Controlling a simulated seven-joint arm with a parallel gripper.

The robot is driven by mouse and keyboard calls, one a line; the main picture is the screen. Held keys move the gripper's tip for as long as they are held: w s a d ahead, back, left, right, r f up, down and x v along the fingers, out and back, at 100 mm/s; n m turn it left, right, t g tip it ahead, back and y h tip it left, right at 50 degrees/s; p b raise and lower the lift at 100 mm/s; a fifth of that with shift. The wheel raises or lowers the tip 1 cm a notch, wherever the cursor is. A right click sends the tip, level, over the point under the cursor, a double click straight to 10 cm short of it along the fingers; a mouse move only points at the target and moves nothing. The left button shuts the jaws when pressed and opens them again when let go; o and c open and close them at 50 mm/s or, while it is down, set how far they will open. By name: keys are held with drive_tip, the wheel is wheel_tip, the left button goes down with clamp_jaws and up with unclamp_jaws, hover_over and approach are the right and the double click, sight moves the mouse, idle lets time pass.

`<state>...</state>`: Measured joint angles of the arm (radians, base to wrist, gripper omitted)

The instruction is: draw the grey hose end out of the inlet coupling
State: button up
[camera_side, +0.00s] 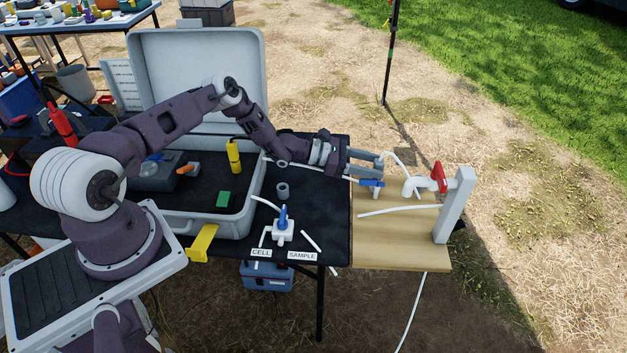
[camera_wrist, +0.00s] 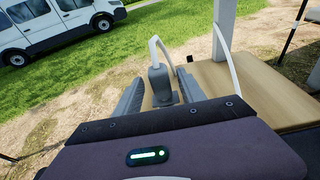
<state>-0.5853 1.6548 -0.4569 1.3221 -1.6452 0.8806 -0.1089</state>
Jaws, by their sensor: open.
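Gaps show between fitting and fingers, so nothing is gripped. A pale grey hose (camera_wrist: 154,48) rises from the fitting's top and arches over to the right. In the side view the hose (camera_side: 396,157) arches beside the fingertips; its end is hidden there.
A blue-handled valve (camera_side: 371,182) is just below my fingers. A red-handled tap (camera_side: 438,178) and a pale post (camera_side: 455,205) stand right of it on the wooden shelf (camera_side: 400,250). A loose white tube (camera_side: 400,210) lies on the shelf. An open case (camera_side: 195,90) is left.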

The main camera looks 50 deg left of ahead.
clamp_jaws()
wheel_tip(320, 180, up, 6)
idle(1.0)
